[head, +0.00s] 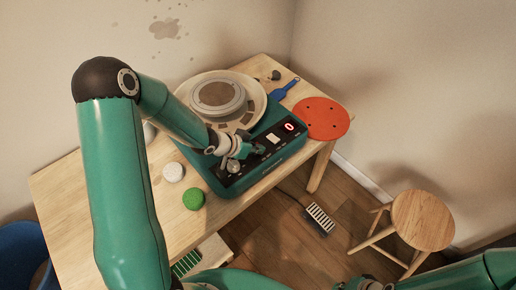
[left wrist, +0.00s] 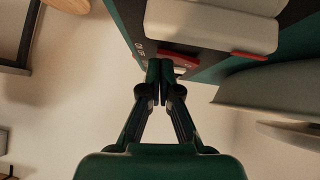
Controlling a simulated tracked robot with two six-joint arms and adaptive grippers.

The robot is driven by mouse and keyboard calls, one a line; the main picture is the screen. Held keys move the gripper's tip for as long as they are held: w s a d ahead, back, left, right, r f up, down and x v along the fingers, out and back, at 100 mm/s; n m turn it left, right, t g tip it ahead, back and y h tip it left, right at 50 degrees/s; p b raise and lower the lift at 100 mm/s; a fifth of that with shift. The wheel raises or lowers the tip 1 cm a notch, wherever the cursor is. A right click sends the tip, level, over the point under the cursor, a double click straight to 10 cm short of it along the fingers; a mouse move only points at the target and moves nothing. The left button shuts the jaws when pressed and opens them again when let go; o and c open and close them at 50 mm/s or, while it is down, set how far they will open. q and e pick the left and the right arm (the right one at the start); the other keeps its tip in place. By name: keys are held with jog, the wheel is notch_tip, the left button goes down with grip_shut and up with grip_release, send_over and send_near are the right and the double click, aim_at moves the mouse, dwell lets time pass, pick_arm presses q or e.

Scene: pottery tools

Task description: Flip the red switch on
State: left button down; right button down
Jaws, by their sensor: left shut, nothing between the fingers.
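The teal pottery wheel (head: 223,187) stands on the table with a dark control panel on its front. A red piece with a white mark (head: 289,127) shows at the panel's right end. In the left wrist view, a red switch (left wrist: 180,59) beside small white lettering is just beyond my fingertips; I cannot tell whether they touch it. My left gripper (head: 262,150) is over the panel, also in the left wrist view (left wrist: 160,66). Its fingers are shut together and empty. The switch's position is unclear. My right gripper's fingers are not in view.
A silver knob (head: 233,166) and a white block (head: 272,138) are on the panel near my gripper. A red-orange disc (head: 321,118), a blue tool (head: 285,89) and a green round item (head: 193,199) lie on the wooden table (head: 70,190). A stool (head: 422,219) stands right.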

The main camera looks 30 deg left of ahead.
pick_arm(q)
jog(key=shift+w+a+r+p, duration=0.1)
jog(key=shift+a+r+p, duration=0.15)
jog(key=shift+p, duration=0.45)
jog(key=shift+w+a+p, duration=0.15)
jog(key=shift+a+p, duration=0.3)
jog(key=shift+p, duration=0.1)
jog(key=shift+r, duration=0.1)
jog(key=shift+r, duration=0.25)
jog(key=r+p, duration=0.3)
jog(key=shift+d+r+p, duration=0.25)
jog(key=shift+d+p, duration=0.05)
jog(key=d+v, duration=0.1)
jog(key=v, duration=0.8)
jog(key=shift+s+r+p, duration=0.2)
jog(key=shift+s+p, duration=0.1)
jog(key=shift+s, duration=0.35)
